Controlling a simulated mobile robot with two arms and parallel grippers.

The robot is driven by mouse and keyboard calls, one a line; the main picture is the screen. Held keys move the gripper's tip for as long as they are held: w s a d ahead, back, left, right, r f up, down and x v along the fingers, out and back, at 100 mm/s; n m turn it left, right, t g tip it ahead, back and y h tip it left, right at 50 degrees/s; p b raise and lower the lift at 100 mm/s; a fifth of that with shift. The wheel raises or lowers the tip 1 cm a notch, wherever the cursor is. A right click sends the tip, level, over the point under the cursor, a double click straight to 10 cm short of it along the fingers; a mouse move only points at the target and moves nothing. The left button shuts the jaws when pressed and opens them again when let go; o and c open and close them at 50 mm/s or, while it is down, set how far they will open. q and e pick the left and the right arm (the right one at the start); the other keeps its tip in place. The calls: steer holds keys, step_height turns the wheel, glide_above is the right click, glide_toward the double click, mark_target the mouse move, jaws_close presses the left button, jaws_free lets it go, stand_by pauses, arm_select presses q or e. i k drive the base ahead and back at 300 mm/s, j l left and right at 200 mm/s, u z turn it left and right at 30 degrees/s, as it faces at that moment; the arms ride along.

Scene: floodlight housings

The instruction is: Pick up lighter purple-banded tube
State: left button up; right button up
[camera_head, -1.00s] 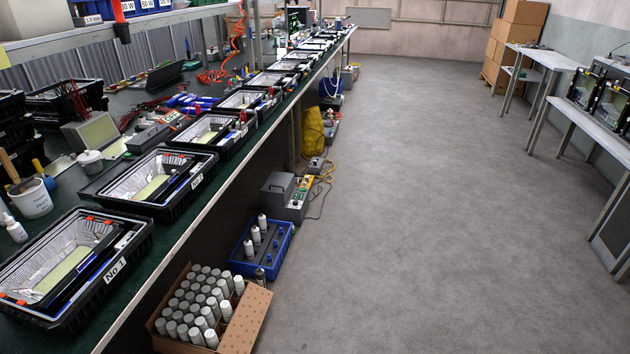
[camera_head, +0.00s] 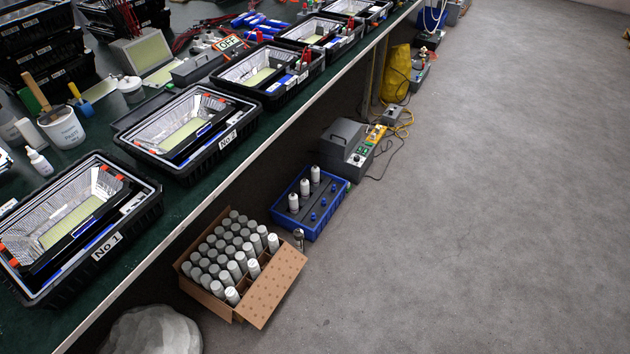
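No tube with a purple band can be made out at this size. A cardboard box (camera_head: 276,290) stands open on the floor under the bench. It holds many upright tubes with grey or white tops, among them a white-topped tube (camera_head: 232,296) at its near edge; their sides are mostly hidden. A blue crate (camera_head: 331,205) stands just behind the box with several white tubes in it, one a white tube (camera_head: 315,175) at the back. Neither of my grippers is in view.
The green bench (camera_head: 190,195) runs along the left with black floodlight housings, one marked No 1 (camera_head: 70,225). A grey bag (camera_head: 152,332) lies in front of the box. A grey machine (camera_head: 347,146) stands behind the crate. The grey floor (camera_head: 480,230) at right is clear.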

mark_target(315, 171)
steer(key=i+l+u, duration=0.1)
steer(key=u, duration=1)
steer(key=i+l+u, duration=0.25)
steer(key=l+u, duration=0.2)
steer(key=l, duration=0.3)
steer(key=i+l+u, duration=0.15)
steer(key=l+u, duration=0.25)
steer(key=l, duration=0.4)
steer(key=l+u, duration=0.45)
steer(key=l, duration=0.4)
